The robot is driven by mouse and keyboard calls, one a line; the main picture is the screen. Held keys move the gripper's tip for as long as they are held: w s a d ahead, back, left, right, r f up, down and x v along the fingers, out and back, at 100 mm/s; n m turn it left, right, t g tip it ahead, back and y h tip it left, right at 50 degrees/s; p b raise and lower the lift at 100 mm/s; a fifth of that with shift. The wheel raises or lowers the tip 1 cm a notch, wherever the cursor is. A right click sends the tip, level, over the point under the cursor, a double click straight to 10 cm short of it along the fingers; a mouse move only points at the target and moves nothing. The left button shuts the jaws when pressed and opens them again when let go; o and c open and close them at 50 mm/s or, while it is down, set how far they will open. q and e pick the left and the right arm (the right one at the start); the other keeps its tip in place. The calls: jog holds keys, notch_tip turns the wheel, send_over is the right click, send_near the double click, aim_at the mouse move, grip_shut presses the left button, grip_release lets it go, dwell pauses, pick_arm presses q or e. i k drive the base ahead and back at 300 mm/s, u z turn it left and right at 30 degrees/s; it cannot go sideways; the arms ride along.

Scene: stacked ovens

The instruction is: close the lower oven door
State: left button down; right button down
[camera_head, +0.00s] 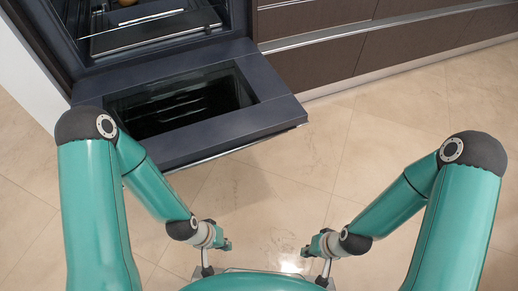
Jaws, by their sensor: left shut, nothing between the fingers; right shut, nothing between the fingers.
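The lower oven door (268,117) is folded down and open, lying about level in front of the oven. Its dark glass window (180,102) faces up. The lower oven cavity (140,22) is open behind it, with a dark tray inside. My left gripper (226,245) is shut and empty, low over the floor in front of the door and apart from it. My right gripper (305,252) is shut and empty, to the right of the left one and also clear of the door.
Dark brown drawers (390,45) with metal strips run along the back right. A white panel (28,80) stands left of the oven. The beige tiled floor (300,180) is clear in front of and right of the door.

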aim_at(193, 108)
jog(key=u, duration=0.05)
jog(key=k, duration=1.1)
jog(key=u, duration=0.35)
jog(key=i, duration=1)
